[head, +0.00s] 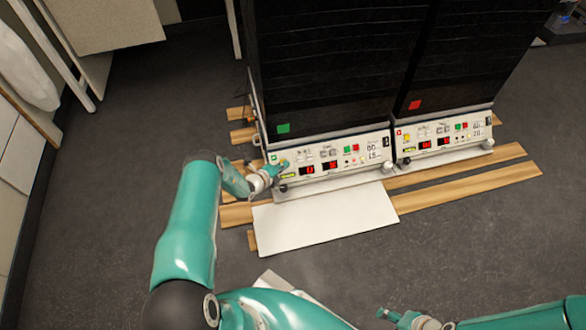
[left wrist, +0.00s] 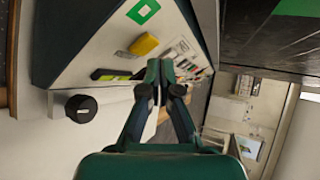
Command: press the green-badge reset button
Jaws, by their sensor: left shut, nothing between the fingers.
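The left shaker has a green badge (head: 283,128) on its black front and a white control panel (head: 325,160) below. In the left wrist view, a green-outlined square (left wrist: 143,11) and a raised yellow button (left wrist: 144,45) sit on that panel. My left gripper (head: 281,168) is at the panel's left end, shut and empty. In the left wrist view its closed fingertips (left wrist: 160,72) appear just below and right of the yellow button; I cannot tell whether they touch the panel. My right gripper (head: 412,320) is low in the head view, far from the panels; its jaws are unclear.
The right shaker has a red badge (head: 414,105) and a similar panel with a yellow button (head: 406,138). A black knob (left wrist: 81,108) protrudes near the left panel's corner. A white sheet (head: 320,219) and wooden slats (head: 470,187) lie in front. Dark floor around is open.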

